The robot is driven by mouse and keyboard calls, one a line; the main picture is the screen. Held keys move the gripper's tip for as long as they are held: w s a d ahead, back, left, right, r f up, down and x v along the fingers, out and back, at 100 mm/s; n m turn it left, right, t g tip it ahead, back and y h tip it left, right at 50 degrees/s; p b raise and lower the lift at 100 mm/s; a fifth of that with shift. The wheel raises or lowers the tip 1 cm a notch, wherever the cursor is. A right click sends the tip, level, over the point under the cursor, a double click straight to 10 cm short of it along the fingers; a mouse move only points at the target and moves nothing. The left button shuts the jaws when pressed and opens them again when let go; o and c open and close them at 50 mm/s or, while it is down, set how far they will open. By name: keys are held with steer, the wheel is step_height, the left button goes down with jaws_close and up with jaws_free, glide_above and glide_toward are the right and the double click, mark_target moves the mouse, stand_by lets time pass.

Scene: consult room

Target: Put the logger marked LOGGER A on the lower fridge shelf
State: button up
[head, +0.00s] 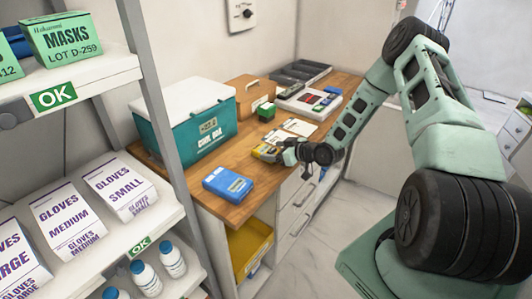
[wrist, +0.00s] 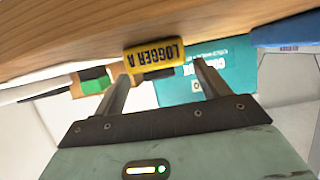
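The yellow logger (wrist: 154,55) marked LOGGER A shows upside down in the wrist view, just ahead of my fingertips. In the head view, the yellow logger (head: 262,151) lies on the wooden counter, partly hidden by my gripper (head: 285,155). My gripper also shows in the wrist view (wrist: 161,72), with its two fingers spread apart. The logger appears in the gap between them, and neither finger clearly touches it. No fridge or fridge shelf can be made out in either view.
The wooden counter (head: 250,178) holds a teal cool box (head: 180,130), a blue box (head: 228,184), a brown case (head: 250,92), a small green-topped box (head: 266,111) and grey trays (head: 300,72). A shelf rack with glove packs (head: 67,217) stands at the left. The floor (head: 320,230) is clear.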

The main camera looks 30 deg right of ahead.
steer(key=c, duration=0.9)
steer(key=shift+c, duration=0.2)
steer(key=shift+r, duration=0.15)
